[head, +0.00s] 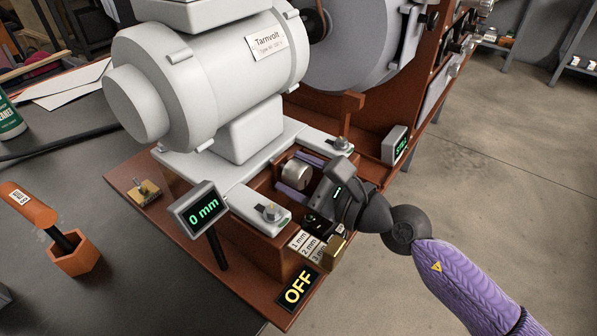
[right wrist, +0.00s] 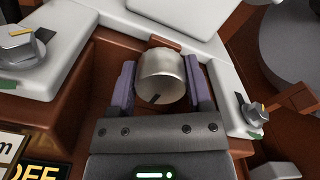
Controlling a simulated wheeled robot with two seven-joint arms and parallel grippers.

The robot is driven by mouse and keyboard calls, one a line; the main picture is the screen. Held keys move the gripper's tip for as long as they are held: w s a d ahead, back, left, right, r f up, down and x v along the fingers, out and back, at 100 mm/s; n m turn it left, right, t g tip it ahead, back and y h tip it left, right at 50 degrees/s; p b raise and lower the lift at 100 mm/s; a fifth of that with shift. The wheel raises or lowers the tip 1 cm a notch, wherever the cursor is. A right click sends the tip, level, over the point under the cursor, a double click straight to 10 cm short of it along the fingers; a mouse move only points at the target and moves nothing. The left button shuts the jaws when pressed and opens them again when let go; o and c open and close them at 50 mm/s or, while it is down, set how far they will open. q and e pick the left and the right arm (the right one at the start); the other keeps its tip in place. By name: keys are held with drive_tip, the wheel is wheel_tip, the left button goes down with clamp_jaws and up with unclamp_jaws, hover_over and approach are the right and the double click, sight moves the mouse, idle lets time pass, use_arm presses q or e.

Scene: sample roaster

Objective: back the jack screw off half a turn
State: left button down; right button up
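The jack screw's silver round knob (head: 297,173) sits in the brown base below the motor. It also shows in the right wrist view (right wrist: 161,76), with a dark mark low on its face. My right gripper (head: 301,177) has one purple finger on each side of the knob. In the right wrist view (right wrist: 161,85) the fingers lie very close to its sides; whether they press on it is unclear. A display (head: 202,207) reads "0 mm". My left gripper is not in view.
The grey motor (head: 205,80) rises above the knob. Clamp bolts (head: 271,211) stand on the pale plate nearby. Millimetre labels (head: 309,245), a brass block (head: 336,250) and an OFF sign (head: 299,287) are at the front. An orange-handled tool (head: 28,204) stands in a holder at left.

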drive_tip(key=o, duration=0.4)
drive_tip(key=shift+c, duration=0.2)
drive_tip(key=b+v, duration=0.1)
drive_tip(key=v, duration=0.9)
